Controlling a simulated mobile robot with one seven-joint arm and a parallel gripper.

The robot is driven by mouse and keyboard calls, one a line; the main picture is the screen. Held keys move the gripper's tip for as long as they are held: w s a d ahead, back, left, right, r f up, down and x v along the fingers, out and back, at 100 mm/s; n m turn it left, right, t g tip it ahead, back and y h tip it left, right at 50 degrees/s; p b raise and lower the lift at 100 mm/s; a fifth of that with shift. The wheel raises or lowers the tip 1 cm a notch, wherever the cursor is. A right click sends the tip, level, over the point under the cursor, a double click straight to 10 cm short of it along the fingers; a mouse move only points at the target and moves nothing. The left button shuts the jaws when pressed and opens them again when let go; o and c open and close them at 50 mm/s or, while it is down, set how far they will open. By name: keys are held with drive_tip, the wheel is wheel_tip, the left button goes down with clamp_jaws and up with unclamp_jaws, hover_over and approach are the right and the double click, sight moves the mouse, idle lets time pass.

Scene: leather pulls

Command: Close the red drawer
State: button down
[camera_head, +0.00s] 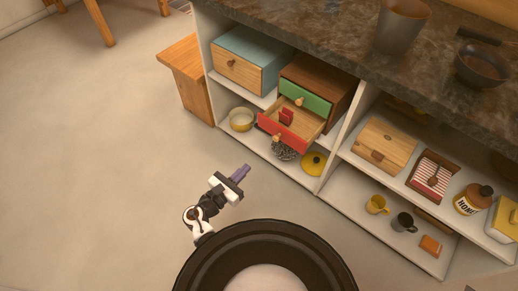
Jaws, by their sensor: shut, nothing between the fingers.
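The red drawer (282,131) is pulled out from the lower part of a small wooden cabinet (327,79) on the shelf. It has a red front with a leather-coloured pull, and a small red item (286,116) lies inside it. The green drawer (303,96) above it sits in the cabinet. My gripper (243,171) is out over the floor, in front of and to the lower left of the red drawer, apart from it. Its purple fingers are together with nothing between them.
A blue box with a wooden front (237,70) stands left of the cabinet. The lower shelf holds a yellow-rimmed pot (242,119) and a yellow lid (314,164). A dark stone counter (300,30) overhangs the shelves. A wooden stool (186,80) stands at the left end.

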drive_tip(key=b, duration=0.5)
approach(289, 128)
drive_tip(key=s+a+r, duration=0.1)
drive_tip(key=s+r, duration=0.1)
drive_tip(key=shift+s+a+r, duration=0.35)
drive_tip(key=shift+a+r, duration=0.05)
drive_tip(key=shift+w+d+r, duration=0.1)
drive_tip(key=shift+w+d, duration=0.1)
drive_tip(key=shift+w, duration=0.05)
drive_tip(key=x, duration=1.2)
drive_tip(key=shift+w+d, duration=0.15)
drive_tip(key=shift+w, duration=0.15)
drive_tip(key=shift+w+d+r, duration=0.1)
drive_tip(key=shift+w+r, duration=0.05)
drive_tip(key=shift+r, duration=0.05)
